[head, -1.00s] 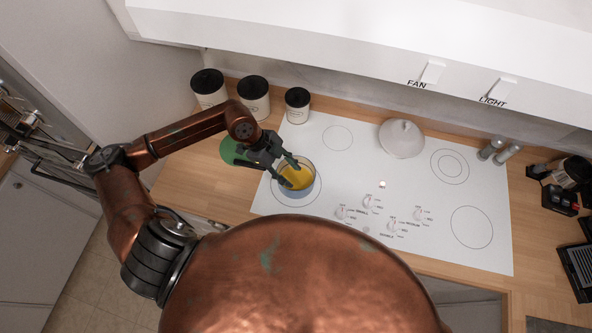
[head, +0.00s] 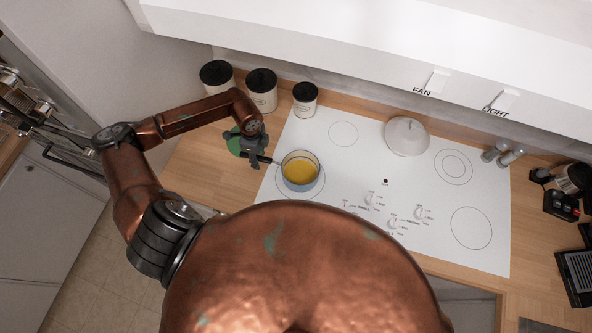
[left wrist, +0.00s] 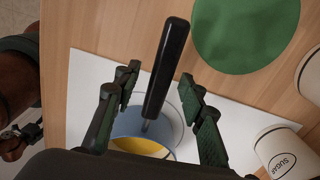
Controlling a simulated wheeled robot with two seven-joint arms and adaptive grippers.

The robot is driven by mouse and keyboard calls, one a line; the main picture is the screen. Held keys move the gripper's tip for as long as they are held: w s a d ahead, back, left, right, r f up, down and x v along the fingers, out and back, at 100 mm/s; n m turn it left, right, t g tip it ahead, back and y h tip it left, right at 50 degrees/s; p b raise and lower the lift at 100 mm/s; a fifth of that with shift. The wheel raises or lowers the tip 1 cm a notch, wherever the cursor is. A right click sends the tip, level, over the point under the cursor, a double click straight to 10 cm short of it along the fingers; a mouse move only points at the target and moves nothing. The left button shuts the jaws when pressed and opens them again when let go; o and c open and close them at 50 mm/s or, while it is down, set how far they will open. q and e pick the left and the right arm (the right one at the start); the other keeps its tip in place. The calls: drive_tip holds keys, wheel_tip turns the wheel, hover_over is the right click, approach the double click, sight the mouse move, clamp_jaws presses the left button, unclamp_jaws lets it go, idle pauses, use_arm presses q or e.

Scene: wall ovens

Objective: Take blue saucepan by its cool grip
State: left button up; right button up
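The blue saucepan (head: 300,173) stands on the front-left ring of the white cooktop with yellow contents inside. Its black handle (head: 267,159) points left over the wooden counter. In the left wrist view the black handle (left wrist: 167,65) runs up the picture from the blue pan (left wrist: 125,124). My left gripper (head: 257,155) is at the handle, to the left of the pan. In the left wrist view its fingers (left wrist: 160,85) are spread, one on each side of the handle, with gaps to it. I cannot tell how far above the handle they are. My right gripper is out of view.
A green round mat (head: 234,144) lies on the counter left of the pan. Several black-lidded canisters (head: 262,93) stand behind. A white lid (head: 406,138) rests at the cooktop's back, with knobs (head: 394,223) at its front. A white hood (head: 370,45) overhangs the back.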

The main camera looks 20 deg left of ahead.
use_arm(q)
drive_tip(key=shift+f, duration=0.1)
drive_tip(key=shift+c, duration=0.2)
clamp_jaws()
idle(0.7)
